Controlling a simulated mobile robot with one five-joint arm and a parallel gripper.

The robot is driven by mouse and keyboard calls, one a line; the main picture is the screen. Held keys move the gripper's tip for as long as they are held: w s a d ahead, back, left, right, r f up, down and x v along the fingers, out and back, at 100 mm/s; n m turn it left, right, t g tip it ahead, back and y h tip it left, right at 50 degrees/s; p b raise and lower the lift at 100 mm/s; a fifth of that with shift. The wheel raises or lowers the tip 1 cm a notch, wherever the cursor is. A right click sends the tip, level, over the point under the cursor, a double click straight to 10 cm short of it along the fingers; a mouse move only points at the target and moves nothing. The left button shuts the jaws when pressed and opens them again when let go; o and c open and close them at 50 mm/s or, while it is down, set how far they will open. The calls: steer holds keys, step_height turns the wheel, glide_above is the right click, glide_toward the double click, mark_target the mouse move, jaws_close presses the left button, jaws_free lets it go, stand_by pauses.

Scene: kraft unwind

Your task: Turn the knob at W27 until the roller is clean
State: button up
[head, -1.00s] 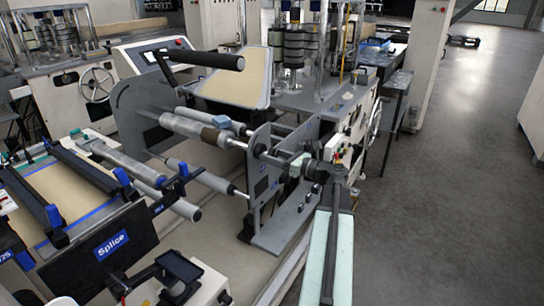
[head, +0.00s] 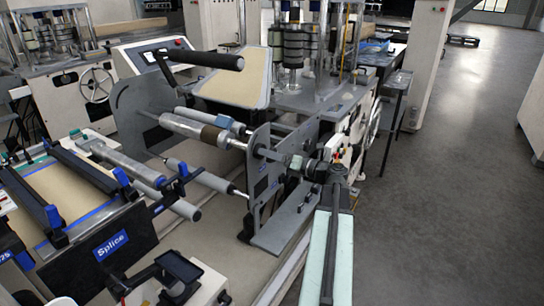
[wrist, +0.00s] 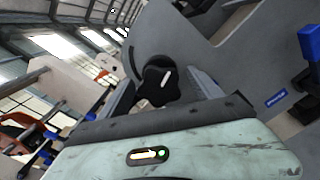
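A black lobed knob (wrist: 157,85) with a white mark shows in the wrist view, in front of a grey machine plate. No W27 label is readable. My gripper (head: 312,168) is at the outer side of the grey side plate (head: 262,185) in the head view, at the end of my pale green arm. It is close to the knob, but I cannot tell whether its fingers touch or close on it. The roller (head: 190,126) lies behind that plate. It is silver-grey with a brown band (head: 211,134) near its right end.
A black bar (head: 205,60) juts out above the roller. The Splice table (head: 110,245) stands at lower left, and a small dark screen on a stand (head: 180,268) at bottom centre. The floor (head: 455,170) on the right is open.

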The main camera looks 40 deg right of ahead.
steer(key=v, duration=0.7)
steer(key=shift+s, duration=0.1)
stand_by(0.5)
